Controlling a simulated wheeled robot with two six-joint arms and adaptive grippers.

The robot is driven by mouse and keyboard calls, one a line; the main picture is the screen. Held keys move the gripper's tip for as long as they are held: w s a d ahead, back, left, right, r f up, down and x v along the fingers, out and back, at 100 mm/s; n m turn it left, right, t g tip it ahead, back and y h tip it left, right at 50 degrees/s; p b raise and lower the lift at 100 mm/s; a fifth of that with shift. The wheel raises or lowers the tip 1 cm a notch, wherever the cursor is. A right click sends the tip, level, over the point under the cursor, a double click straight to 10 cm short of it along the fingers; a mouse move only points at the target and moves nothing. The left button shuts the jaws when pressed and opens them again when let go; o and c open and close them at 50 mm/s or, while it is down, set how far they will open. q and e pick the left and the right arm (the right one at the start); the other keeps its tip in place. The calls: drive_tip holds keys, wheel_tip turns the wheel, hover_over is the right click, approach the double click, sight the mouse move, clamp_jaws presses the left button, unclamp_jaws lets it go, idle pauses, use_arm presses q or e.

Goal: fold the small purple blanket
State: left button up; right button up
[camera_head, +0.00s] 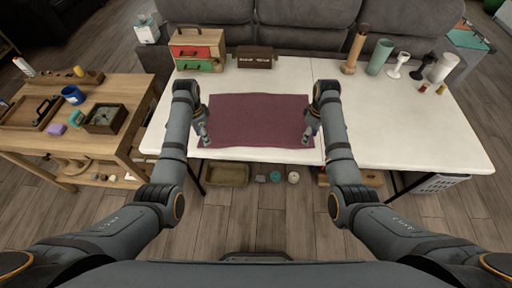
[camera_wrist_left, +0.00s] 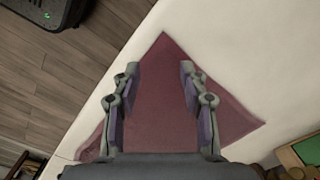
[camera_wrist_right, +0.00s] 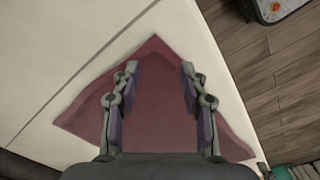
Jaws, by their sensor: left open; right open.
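The purple blanket (camera_head: 258,120) lies flat and spread out on the white table, its near edge close to the table's front edge. My left gripper (camera_head: 204,136) is over its near left corner, and my right gripper (camera_head: 309,135) is over its near right corner. In the left wrist view, the blanket (camera_wrist_left: 160,100) shows between and beyond the open, empty fingers of the left gripper (camera_wrist_left: 158,85). In the right wrist view, the blanket (camera_wrist_right: 155,90) shows between the open, empty fingers of the right gripper (camera_wrist_right: 160,85). The blanket's parts beneath the grippers are hidden.
On the white table (camera_head: 400,125), a drawer box (camera_head: 197,50) and a dark box (camera_head: 255,57) stand behind the blanket. Vases and candlesticks (camera_head: 380,57) stand at the back right. A wooden side table (camera_head: 115,90) holds several items at left.

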use_arm(q)
drive_tip(key=shift+f, duration=1.45)
use_arm(e)
drive_tip(key=shift+f, duration=1.45)
use_arm(q)
drive_tip(key=shift+f, duration=0.1)
use_arm(e)
drive_tip(key=shift+f, duration=0.1)
use_arm(q)
drive_tip(key=shift+f+b, duration=0.25)
drive_tip(key=shift+b, duration=0.1)
use_arm(e)
drive_tip(key=shift+f, duration=0.25)
use_arm(q)
drive_tip(key=shift+r, duration=0.15)
drive_tip(key=shift+c, duration=1.1)
use_arm(e)
drive_tip(key=shift+s+r, duration=0.1)
drive_tip(key=shift+r, duration=0.05)
drive_tip(key=shift+c, duration=1.1)
use_arm(q)
drive_tip(key=shift+s, duration=0.1)
clamp_jaws()
use_arm(e)
clamp_jaws()
